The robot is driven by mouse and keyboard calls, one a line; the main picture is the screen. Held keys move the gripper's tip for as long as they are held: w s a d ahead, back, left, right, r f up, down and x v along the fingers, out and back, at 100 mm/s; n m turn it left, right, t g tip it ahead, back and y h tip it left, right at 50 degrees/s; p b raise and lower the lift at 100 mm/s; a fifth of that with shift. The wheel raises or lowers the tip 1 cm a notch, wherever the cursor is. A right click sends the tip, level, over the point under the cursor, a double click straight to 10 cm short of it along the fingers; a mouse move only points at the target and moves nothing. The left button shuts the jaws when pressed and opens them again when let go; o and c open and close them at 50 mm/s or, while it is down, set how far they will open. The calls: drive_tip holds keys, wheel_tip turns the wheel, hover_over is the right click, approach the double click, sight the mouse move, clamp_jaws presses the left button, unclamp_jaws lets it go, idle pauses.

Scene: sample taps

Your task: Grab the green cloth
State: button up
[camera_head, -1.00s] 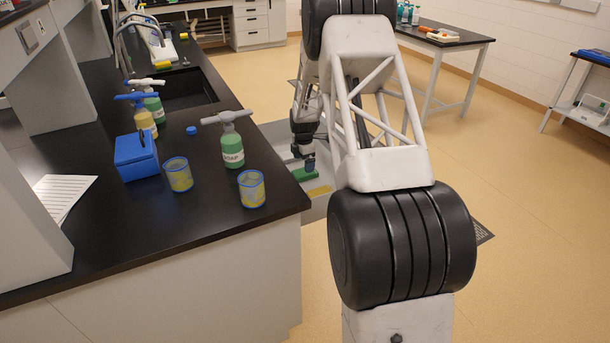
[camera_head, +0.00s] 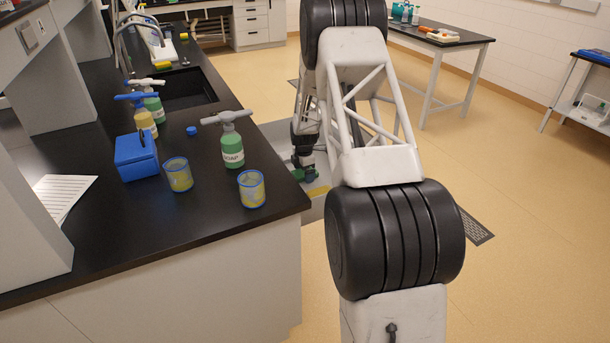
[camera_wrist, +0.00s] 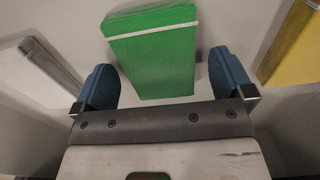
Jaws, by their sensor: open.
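The green cloth (camera_wrist: 152,55) is a flat, folded block with a pale stripe near its far end, lying on a light grey surface in the wrist view. My gripper (camera_wrist: 165,85) is open, with one blue fingertip on each side of the cloth's near end. I cannot tell whether the fingers touch it. In the head view, the cloth (camera_head: 297,174) shows only in part beside the low end of my arm. My gripper (camera_head: 308,175) is there too, small and partly hidden, beyond the counter's right edge.
A yellow cloth (camera_wrist: 289,45) lies right of the green one, and a white one (camera_wrist: 38,78) lies left. The black counter (camera_head: 100,240) holds soap bottles (camera_head: 232,148), two yellow-blue cups (camera_head: 252,190) and a blue box (camera_head: 136,157). Open floor (camera_head: 530,230) lies to the right.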

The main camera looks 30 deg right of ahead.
idle(0.4)
drive_tip(key=c, duration=1)
drive_tip(key=shift+r, duration=0.1)
drive_tip(key=shift+r, duration=0.75)
wheel_tip(320, 180, up, 2)
drive_tip(key=shift+s+r, duration=0.1)
drive_tip(key=s+a, duration=0.1)
drive_tip(key=s, duration=0.4)
drive_tip(key=s+a, duration=0.2)
drive_tip(key=s, duration=0.3)
drive_tip(key=s+a+r, duration=0.1)
drive_tip(key=s, duration=0.4)
drive_tip(key=shift+a, duration=0.35)
